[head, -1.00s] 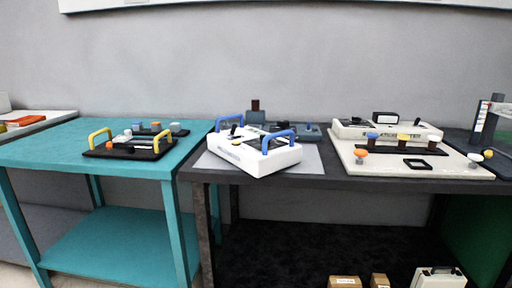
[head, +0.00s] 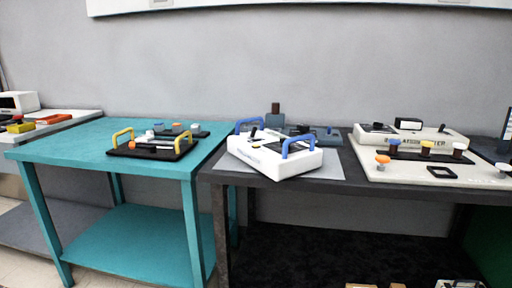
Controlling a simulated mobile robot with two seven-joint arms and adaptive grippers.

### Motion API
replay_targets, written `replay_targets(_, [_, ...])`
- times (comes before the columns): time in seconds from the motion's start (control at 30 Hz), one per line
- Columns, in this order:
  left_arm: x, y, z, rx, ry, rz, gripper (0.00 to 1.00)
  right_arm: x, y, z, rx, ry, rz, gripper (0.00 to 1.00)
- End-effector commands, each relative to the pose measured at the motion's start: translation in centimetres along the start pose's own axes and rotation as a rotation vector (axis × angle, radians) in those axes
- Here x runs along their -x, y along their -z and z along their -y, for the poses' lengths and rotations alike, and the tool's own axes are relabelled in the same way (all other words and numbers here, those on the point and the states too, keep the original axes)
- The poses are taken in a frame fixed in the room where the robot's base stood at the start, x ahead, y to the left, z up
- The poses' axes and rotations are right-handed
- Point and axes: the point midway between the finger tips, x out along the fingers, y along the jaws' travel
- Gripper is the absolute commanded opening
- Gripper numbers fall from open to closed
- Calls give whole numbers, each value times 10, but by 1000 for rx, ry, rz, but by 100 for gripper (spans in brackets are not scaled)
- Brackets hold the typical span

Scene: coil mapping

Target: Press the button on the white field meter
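A white meter box (head: 273,161) with two blue handles stands on a grey mat near the left end of the dark table, a little turned. Small dark parts show on its top; lettering on its front is too small to read clearly. A second, off-white device (head: 412,137) stands on a cream board at the right, with several coloured knobs in front of it. Which small part is the button is too small to tell. Neither of my grippers is in view.
The dark table (head: 342,188) stands right of a teal table (head: 85,146). A black tray (head: 120,151) with yellow handles lies on the teal table. Dark blue-grey equipment (head: 326,134) stands behind the white box. Another bench (head: 60,126) is at the far left.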

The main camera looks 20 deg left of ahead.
Motion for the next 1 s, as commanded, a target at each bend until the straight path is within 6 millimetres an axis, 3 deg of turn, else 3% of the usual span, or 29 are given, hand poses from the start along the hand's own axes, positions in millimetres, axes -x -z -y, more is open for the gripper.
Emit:
replay_targets(0.03, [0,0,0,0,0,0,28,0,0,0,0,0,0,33])
replay_targets(0.27, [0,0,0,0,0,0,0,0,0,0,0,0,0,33])
replay_targets(1.0, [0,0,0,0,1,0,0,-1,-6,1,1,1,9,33])
